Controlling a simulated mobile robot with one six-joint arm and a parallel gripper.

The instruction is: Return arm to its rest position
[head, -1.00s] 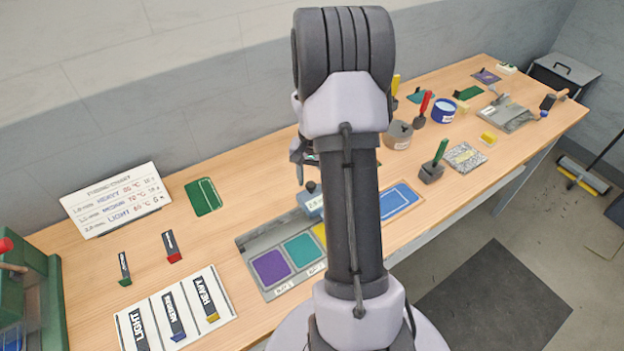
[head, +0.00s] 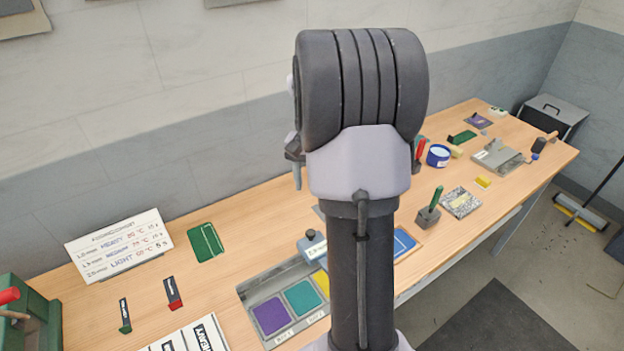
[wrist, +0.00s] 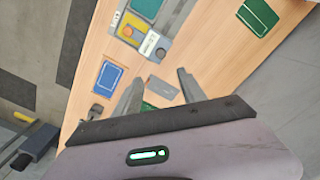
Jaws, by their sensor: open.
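My gripper (wrist: 160,95) shows in the wrist view with its two fingers spread apart and nothing between them. It is above the wooden table, with the table surface well below the fingers. In the head view my arm rises in the middle and hides part of the bench. One finger of my gripper (head: 297,174) shows at the left of the arm there, and the rest is hidden behind it.
The workbench (head: 190,290) runs along the wall. It holds a fusing chart sign (head: 118,245), a green pad (head: 205,241), a tray with purple (head: 270,313) and teal pads (head: 302,297), a blue card (head: 403,243) and a green-handled tool (head: 430,208). The air above is free.

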